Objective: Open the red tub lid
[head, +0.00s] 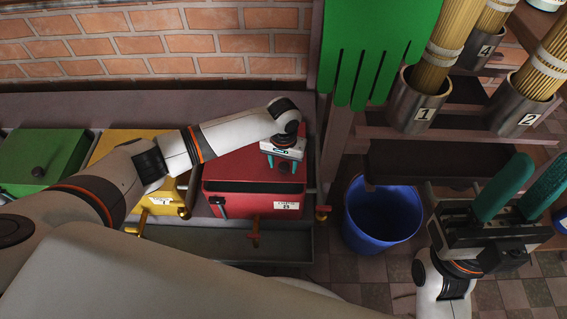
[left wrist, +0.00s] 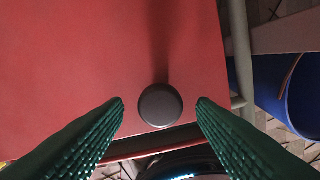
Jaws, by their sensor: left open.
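The red tub (head: 240,203) stands in the middle of the head view with its flat red lid (head: 235,168) on. In the left wrist view the lid (left wrist: 90,60) fills most of the picture. A round dark knob (left wrist: 160,105) stands near the lid's edge. My left gripper (head: 284,160) is over the lid's right part. Its green fingers are open on either side of the knob, with a gap on each side. In the head view the knob is hidden by my gripper. My right gripper (head: 525,190) is open and empty at the right.
A yellow tub (head: 118,146) and a green tub (head: 45,155) stand to the left. A blue bucket (head: 382,215) is on the floor to the right. A green glove-like sheet (head: 375,50) hangs above it. Numbered metal cups (head: 417,103) with stick bundles are at upper right.

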